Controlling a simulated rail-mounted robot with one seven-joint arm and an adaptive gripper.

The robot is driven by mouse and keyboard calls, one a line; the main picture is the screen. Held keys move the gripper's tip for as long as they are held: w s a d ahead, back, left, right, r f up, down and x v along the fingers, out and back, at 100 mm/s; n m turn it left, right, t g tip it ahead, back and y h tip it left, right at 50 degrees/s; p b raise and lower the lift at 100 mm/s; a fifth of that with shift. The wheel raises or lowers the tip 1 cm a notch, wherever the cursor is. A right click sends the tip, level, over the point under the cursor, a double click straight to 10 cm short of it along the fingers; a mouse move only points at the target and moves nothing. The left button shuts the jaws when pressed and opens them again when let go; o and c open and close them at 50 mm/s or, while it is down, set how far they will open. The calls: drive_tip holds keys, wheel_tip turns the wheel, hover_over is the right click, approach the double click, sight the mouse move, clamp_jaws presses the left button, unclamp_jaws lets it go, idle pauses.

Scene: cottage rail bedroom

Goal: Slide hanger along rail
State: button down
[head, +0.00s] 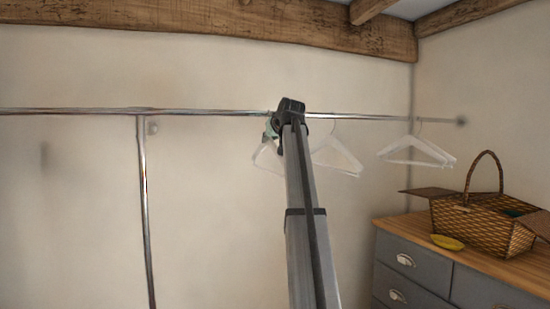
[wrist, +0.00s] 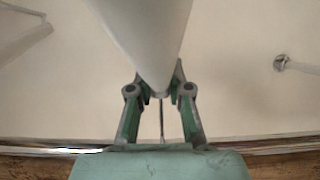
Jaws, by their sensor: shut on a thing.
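My gripper (head: 271,130) is at the rail, partly hidden behind my arm in the head view. In the wrist view its green-grey fingers (wrist: 160,96) are closed on the neck of a white hanger (wrist: 140,35), just below its thin hook. In the head view part of a white hanger (head: 266,158) shows left of my arm. Another white hanger part (head: 338,158) shows right of it; my arm hides the middle. The metal rail (head: 205,112) runs along the wall; it also crosses the bottom of the wrist view (wrist: 40,150).
White hangers (head: 415,152) hang farther right, near the rail's end. A vertical metal post (head: 146,215) meets the rail on the left. A grey dresser (head: 410,262) at right holds a wicker basket (head: 470,219) and a yellow object (head: 447,242). The left rail stretch is clear.

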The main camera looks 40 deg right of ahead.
drive_tip(key=w+a, duration=0.2)
drive_tip(key=a, duration=0.7)
drive_tip(key=shift+w+p, duration=0.3)
drive_tip(key=shift+w, duration=0.05)
idle(0.6)
drive_tip(key=shift+a, duration=0.15)
drive_tip(key=w+a, duration=0.3)
drive_tip(key=a, duration=0.8)
drive_tip(key=shift+w, duration=0.15)
idle(0.8)
idle(0.5)
drive_tip(key=c, duration=1)
unclamp_jaws()
drive_tip(key=shift+c, duration=0.6)
drive_tip(key=shift+p, duration=0.35)
drive_tip(key=p+v, duration=0.3)
drive_tip(key=v, duration=1)
